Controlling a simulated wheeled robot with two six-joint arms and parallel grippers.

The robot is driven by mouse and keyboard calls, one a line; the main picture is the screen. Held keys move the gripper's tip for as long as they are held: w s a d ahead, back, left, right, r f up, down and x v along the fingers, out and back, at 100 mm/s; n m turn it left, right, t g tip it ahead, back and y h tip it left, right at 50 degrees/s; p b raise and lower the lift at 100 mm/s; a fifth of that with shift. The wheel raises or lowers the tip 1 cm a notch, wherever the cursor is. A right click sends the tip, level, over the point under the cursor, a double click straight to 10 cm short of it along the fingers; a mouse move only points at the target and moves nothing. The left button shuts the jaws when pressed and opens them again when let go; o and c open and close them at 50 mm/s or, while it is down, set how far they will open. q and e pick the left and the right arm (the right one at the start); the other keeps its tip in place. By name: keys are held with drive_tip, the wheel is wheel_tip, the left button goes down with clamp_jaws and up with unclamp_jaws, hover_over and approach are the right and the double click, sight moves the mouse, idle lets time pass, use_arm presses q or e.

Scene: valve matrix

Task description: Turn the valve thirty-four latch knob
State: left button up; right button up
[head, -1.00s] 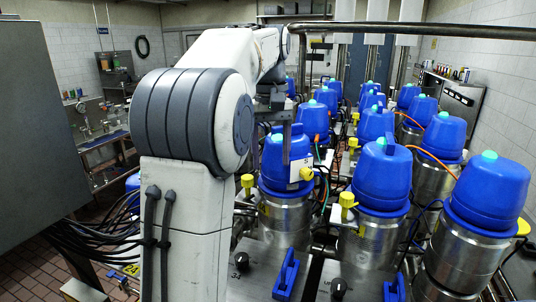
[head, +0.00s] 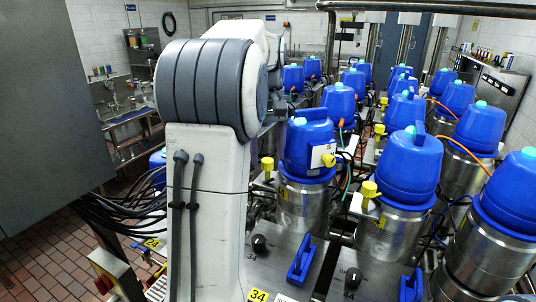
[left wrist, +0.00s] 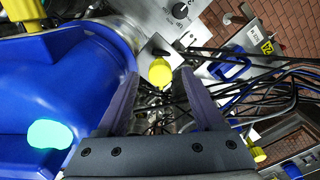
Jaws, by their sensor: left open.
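A plate lettered 34 (head: 278,266) carries a small black knob (head: 259,243) and a blue handle (head: 301,262). Behind it stands a steel valve with a blue head (head: 308,145). A yellow knob (head: 268,164) sits at the valve's left; I cannot tell which knob is the latch. My left gripper is mostly hidden behind its own arm in the head view. In the left wrist view, my left gripper (left wrist: 157,98) is open and empty. A yellow knob (left wrist: 160,72) shows beyond and between its fingers, apart from them. A black knob (left wrist: 181,10) is at the top. My right gripper is not in view.
The blue head (left wrist: 60,80) is close beside the left finger in the left wrist view. Rows of similar blue-topped valves (head: 413,165) stand to the right and behind. Black cables (head: 115,205) hang at the left. A grey cabinet (head: 45,120) fills the far left.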

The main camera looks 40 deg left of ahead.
use_arm(q)
drive_tip(key=shift+f, duration=0.45)
clamp_jaws()
